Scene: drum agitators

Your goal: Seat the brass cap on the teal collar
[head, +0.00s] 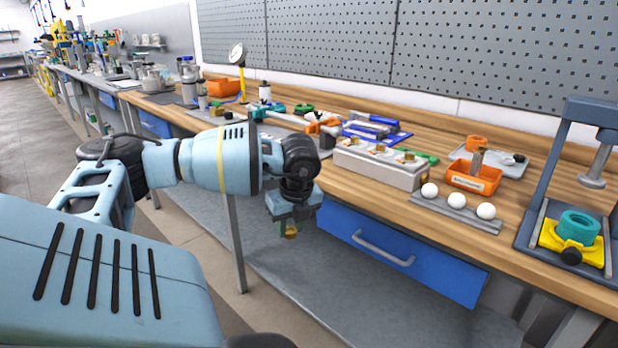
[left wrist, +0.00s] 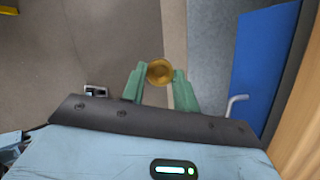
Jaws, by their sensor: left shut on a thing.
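My left gripper (head: 291,227) hangs in front of the bench, beside the blue drawer and below the bench top. It is shut on the brass cap (head: 291,233), whose lower part shows beneath the fingers. In the left wrist view the round brass cap (left wrist: 160,72) sits between the two green fingertips of my left gripper (left wrist: 158,84). The teal collar (head: 578,226) stands in a yellow holder (head: 570,241) under the press at the far right of the bench, well apart from the cap. Its top opening faces up. My right gripper is not in view.
A grey press frame (head: 557,165) rises around the collar, with a ram (head: 597,165) above it. White balls on a rail (head: 455,212), an orange bin (head: 473,178) and a grey box (head: 378,165) stand along the bench. The blue drawer (head: 398,255) has a protruding handle.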

